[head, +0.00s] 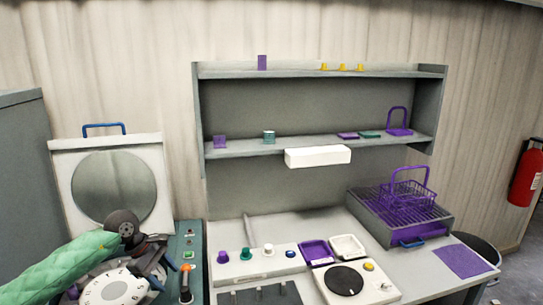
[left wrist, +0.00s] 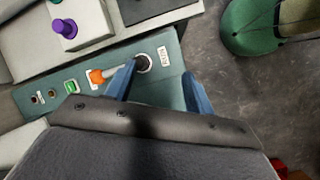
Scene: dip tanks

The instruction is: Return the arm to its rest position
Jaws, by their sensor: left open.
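My left gripper (head: 162,272) is at the lower left of the head view, at the end of my green arm. In the left wrist view its two blue fingers (left wrist: 163,80) stand wide apart with nothing held between them. A lever with an orange knob (left wrist: 97,77) is on the grey-green control panel (left wrist: 170,45) beyond the fingers. The left finger overlaps part of the lever's stem in that view; I cannot tell whether they touch. In the head view the lever (head: 186,269) stands just right of the gripper. My right gripper is not in view.
The control panel (head: 189,228) adjoins a bench with coloured knobs (head: 246,254), a purple tray (head: 317,251) and a white dial unit (head: 350,282). A purple basket (head: 408,195) stands on a grey tank at the right. A shelf unit (head: 320,71) rises behind. A round-windowed white panel (head: 150,153) stands behind my arm.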

